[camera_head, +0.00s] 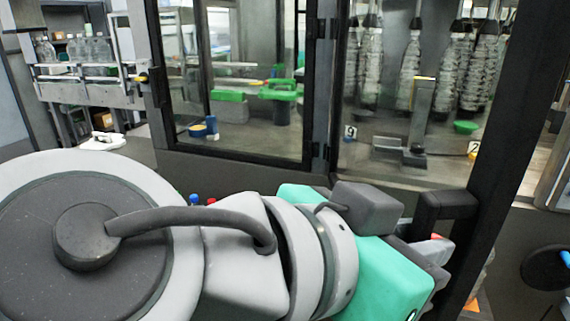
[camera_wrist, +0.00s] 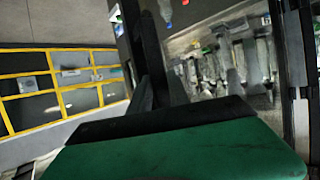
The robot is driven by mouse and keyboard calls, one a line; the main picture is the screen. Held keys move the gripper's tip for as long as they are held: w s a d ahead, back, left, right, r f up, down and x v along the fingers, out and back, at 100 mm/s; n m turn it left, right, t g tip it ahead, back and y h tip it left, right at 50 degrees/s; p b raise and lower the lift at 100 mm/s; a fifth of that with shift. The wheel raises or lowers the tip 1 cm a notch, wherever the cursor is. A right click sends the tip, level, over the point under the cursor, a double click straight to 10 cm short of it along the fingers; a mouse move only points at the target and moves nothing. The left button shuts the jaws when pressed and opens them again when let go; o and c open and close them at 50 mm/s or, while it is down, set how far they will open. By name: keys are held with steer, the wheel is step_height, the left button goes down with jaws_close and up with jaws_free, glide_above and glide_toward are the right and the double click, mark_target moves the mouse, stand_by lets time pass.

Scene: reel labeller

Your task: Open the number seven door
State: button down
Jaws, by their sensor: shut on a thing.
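The glass door with a dark frame (camera_head: 487,150) stands at the right in the head view. A yellow number tag (camera_head: 473,149) shows behind its glass; it may read seven, but it is too small to be sure. A dark handle (camera_head: 446,203) juts from the frame. My gripper (camera_head: 438,246), with its green body, is at the handle's lower part and is shut on it; the fingertips are mostly hidden. In the wrist view the green gripper body (camera_wrist: 180,155) fills the bottom, and the grip itself is not clear.
A second glass door (camera_head: 235,90) with a dark frame is to the left. Bottles stand on a shelf (camera_head: 85,68) at the far left.

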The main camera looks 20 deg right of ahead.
steer(key=shift+w+a, duration=0.15)
steer(key=shift+a, duration=0.2)
steer(key=c, duration=1.6)
jaws_free()
steer(key=shift+w+d, duration=0.1)
steer(key=shift+o, duration=0.2)
